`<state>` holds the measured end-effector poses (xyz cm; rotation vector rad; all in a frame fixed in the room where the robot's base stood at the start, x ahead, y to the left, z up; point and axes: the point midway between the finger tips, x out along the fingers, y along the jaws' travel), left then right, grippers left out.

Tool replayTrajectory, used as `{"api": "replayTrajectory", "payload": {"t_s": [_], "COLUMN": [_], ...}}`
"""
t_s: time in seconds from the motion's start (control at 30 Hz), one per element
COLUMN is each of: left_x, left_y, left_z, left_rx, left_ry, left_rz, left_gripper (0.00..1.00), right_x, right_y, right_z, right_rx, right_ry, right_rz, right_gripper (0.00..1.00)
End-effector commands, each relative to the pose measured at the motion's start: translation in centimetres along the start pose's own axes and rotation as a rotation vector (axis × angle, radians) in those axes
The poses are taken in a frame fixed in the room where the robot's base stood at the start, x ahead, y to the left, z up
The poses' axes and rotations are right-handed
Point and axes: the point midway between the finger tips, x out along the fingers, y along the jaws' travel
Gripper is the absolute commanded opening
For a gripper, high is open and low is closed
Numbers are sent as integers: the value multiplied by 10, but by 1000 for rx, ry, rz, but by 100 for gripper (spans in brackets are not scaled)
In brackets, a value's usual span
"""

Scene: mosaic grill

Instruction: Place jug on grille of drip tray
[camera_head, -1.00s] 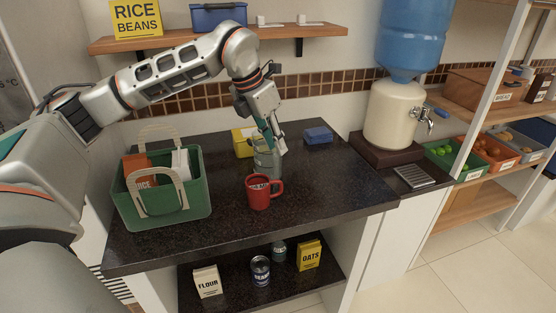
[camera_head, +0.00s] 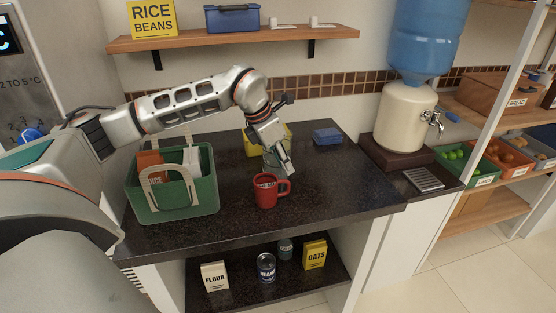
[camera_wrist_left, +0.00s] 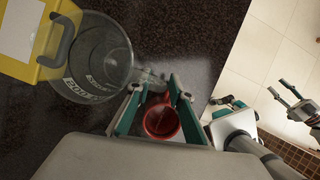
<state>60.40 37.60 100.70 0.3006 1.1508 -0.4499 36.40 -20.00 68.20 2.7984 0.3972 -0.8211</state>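A clear jug with dark lettering (camera_wrist_left: 97,62) stands on the dark counter. In the head view the jug (camera_head: 270,157) is partly hidden behind my left gripper and the red mug. My left gripper (camera_head: 290,170) points down beside the jug, to its right in the head view. In the left wrist view my left gripper (camera_wrist_left: 155,100) has its fingers spread, with the jug outside them. The red mug (camera_head: 266,191) appears between and beyond the fingers; contact cannot be told. The drip tray's grille (camera_head: 424,178) lies bare below the dispenser tap. My right gripper (camera_wrist_left: 286,95) looks open and empty.
A green basket (camera_head: 172,200) with cartons stands at the left of the counter. A yellow box (camera_wrist_left: 35,42) is close to the jug. A blue box (camera_head: 327,136) sits at the back. The counter's right part is clear up to the dispenser (camera_head: 404,120).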

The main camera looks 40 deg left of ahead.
Motion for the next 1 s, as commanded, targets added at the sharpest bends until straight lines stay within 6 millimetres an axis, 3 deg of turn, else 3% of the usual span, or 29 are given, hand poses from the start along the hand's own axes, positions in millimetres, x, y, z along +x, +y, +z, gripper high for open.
{"api": "replayTrajectory", "payload": {"t_s": [0.3, 0.4, 0.77, 1.0], "left_x": [6, 6, 4, -10], "left_y": [0, 0, 1, 1], "left_z": [0, 0, 1, 8], "left_rx": [-2, -2, -1, -1], "left_ry": [0, 0, -3, -5], "left_rz": [1, 1, 2, 3], "left_gripper": [21, 0, 0, 0], "right_x": [0, 0, 0, 0], "right_y": [1, 1, 1, 1], "right_z": [0, 2, 5, 4], "right_rx": [-4, -4, -4, -4], "right_ry": [-1, -3, -8, -8], "right_rz": [0, 0, 0, 0], "right_gripper": [40, 40, 40, 40]}}
